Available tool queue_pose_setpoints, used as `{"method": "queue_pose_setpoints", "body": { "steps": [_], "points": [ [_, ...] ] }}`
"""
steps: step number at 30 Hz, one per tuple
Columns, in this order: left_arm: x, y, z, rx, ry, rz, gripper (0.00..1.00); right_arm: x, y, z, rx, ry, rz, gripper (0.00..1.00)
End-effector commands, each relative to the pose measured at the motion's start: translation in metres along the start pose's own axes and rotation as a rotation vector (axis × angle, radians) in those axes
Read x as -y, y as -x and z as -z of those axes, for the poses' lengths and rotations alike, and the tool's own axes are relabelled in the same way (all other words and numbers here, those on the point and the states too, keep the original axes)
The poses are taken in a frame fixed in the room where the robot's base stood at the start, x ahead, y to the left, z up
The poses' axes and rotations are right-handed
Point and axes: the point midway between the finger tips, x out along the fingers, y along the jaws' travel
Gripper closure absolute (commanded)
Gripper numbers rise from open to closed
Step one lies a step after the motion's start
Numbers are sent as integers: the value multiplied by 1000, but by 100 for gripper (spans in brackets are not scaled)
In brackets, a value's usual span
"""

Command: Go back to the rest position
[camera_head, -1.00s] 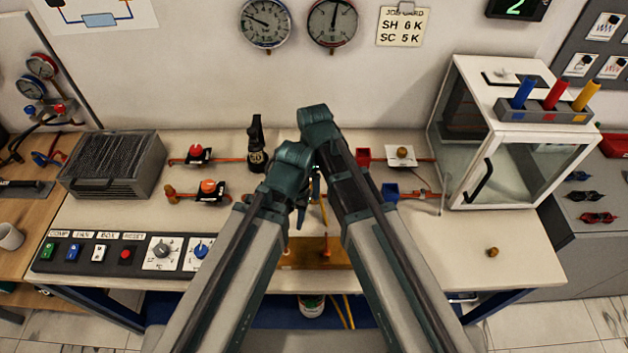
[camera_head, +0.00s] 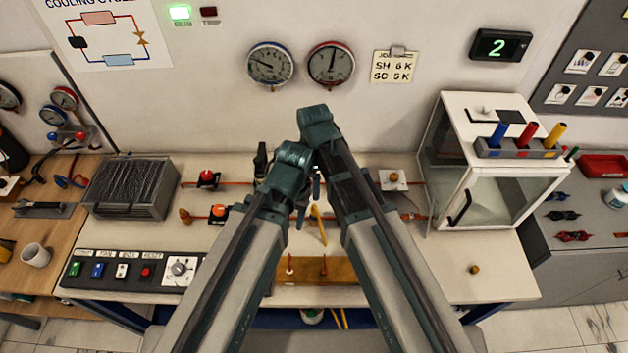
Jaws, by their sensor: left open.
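My two arms reach in from the bottom and fold together over the middle of the bench. My left gripper (camera_head: 307,203) hangs below the left arm's teal wrist (camera_head: 290,165), pointing down over the bench. It is open and nothing shows between its fingers. My right gripper is hidden behind the right arm's links (camera_head: 343,180). The bench (camera_head: 480,250) lies under both arms. A yellow stick-like item (camera_head: 319,226) shows just beside the left gripper, and I cannot tell whether they touch.
A glass-fronted white box (camera_head: 505,195) stands at the bench's right. A grey finned block (camera_head: 130,188) and a switch panel (camera_head: 130,270) are at the left. Two gauges (camera_head: 270,64) (camera_head: 331,64) hang on the wall. The bench's right front is mostly clear, apart from a small brass knob (camera_head: 474,269).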

Motion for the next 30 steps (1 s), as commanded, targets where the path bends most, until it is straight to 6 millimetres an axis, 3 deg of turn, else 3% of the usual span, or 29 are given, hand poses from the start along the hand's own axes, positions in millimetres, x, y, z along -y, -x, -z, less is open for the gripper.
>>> {"method": "queue_pose_setpoints", "body": {
  "steps": [9, 13, 24, 30],
  "points": [
    [0, 0, 0, 0, 0, 0, 50, 0, 0, 1, 0, 4, 0, 16],
    [0, 0, 0, 0, 0, 0, 50, -5, 0, 14, 1, 85, 5, 16],
    [0, 0, 0, 0, 0, 0, 50, -44, 0, 99, -15, 782, 38, 16],
    [0, 0, 0, 0, 0, 0, 50, -60, 0, 128, -31, 1075, 47, 16]
  ]
}}
